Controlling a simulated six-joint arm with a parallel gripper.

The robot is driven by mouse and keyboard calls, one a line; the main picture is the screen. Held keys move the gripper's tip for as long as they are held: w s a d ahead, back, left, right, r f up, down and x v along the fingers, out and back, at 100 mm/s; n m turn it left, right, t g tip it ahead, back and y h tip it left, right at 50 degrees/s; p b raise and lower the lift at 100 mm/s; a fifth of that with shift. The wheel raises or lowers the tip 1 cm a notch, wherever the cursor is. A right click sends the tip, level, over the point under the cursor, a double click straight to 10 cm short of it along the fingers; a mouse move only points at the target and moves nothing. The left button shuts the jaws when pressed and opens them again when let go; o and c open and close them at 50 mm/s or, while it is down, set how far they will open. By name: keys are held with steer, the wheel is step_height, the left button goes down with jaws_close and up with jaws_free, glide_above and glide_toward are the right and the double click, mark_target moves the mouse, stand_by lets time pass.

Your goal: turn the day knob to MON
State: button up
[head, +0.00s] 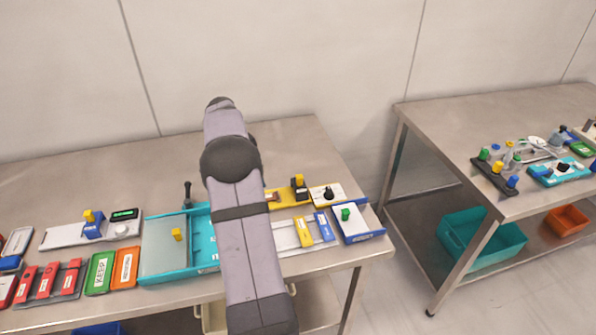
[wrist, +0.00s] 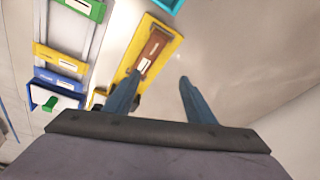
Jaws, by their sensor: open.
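A black knob (head: 328,193) sits on a white plate (head: 318,200) at the right end of the near bench in the head view. It may be the day knob; no day marks are readable, so I cannot tell where it points. In the wrist view my gripper (wrist: 161,76) is open, its two blue-grey fingers apart with nothing seen between them. The left finger overlaps a yellow fixture (wrist: 165,48) with a brown block (wrist: 152,50). The black knob is not clearly visible in the wrist view. In the head view my arm hides the gripper.
A blue-edged white box with a green knob (head: 346,214) stands in front of the black knob. A yellow fixture (head: 285,201) is left of it. A turquoise tray (head: 180,276) lies further left. Bare bench lies behind. A second bench (head: 440,118) stands to the right.

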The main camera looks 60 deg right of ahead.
mark_target(329, 190)
steer(key=s+d+r+m+g+p, duration=0.1)
steer(key=s+d+m, duration=0.1)
steer(key=s+d, duration=0.5)
steer(key=s+d+r+m+g+p, duration=0.1)
steer(key=s+d+m+g+p, duration=0.15)
steer(key=s, duration=0.85)
steer(key=shift+t, duration=0.35)
steer(key=shift+p+x, duration=1)
steer(key=shift+x, duration=2.65)
steer(key=shift+w+a, duration=0.15)
steer(key=shift+w, duration=0.05)
steer(key=shift+c, duration=0.6)
steer(key=c, duration=0.9)
